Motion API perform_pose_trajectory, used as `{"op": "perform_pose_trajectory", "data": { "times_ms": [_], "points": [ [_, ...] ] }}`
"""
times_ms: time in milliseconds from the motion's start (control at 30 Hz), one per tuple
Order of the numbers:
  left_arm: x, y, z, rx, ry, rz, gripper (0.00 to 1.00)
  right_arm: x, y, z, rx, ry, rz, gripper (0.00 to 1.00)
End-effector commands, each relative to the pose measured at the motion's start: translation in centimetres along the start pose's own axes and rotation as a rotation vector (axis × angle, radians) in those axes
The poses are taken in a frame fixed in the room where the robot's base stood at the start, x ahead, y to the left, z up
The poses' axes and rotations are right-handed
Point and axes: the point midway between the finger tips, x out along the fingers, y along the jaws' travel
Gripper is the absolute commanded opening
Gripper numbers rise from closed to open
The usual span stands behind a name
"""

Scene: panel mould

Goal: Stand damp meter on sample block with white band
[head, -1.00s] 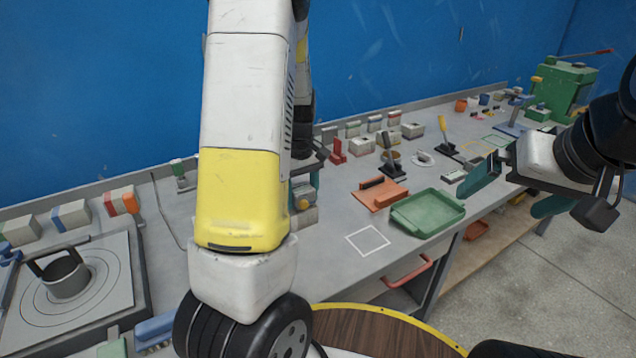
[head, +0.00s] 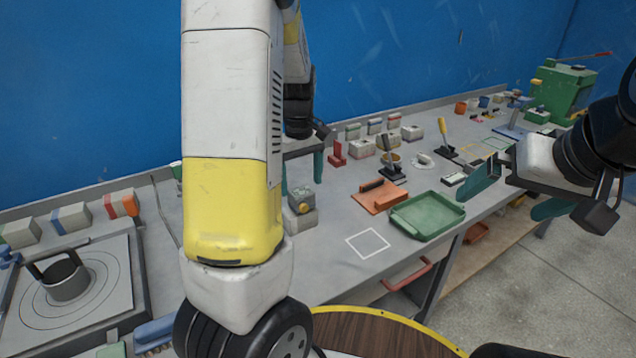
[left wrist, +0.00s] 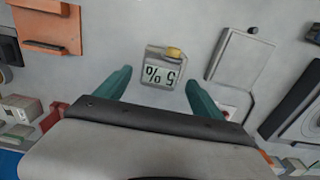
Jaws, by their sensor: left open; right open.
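The damp meter (head: 301,199), a small grey box with a yellow knob, stands upright on a pale block (head: 306,221). The block's band cannot be made out. In the left wrist view the meter (left wrist: 160,69) shows its face reading 5 %. My left gripper (head: 302,168) is open, its teal fingers apart above and behind the meter; in the left wrist view the gripper (left wrist: 158,79) has the meter just past its fingertips, not held.
An orange float (head: 372,198) and a green tray (head: 428,214) lie to the right of the meter. A white square outline (head: 367,243) is bare in front. Banded blocks (head: 71,217) and a round-marked plate (head: 110,300) are at left. A red stand (head: 337,155) is behind.

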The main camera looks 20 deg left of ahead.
Motion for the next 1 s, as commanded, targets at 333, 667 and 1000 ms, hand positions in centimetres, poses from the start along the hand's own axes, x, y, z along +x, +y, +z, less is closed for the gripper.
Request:
{"op": "perform_pose_trajectory", "data": {
  "times_ms": [333,667,1000],
  "points": [
    [-5.7,0.0,0.0,0.002,0.001,0.001,0.78,0.0,0.0,0.0,0.000,0.000,0.000,1.00],
    [-9.8,-0.9,4.2,0.170,0.019,0.144,0.78,0.0,0.0,0.0,0.000,0.000,0.000,1.00],
    [-15.3,-4.1,14.1,0.594,0.216,0.368,0.78,0.0,0.0,0.0,0.000,0.000,0.000,1.00]
  ]
}}
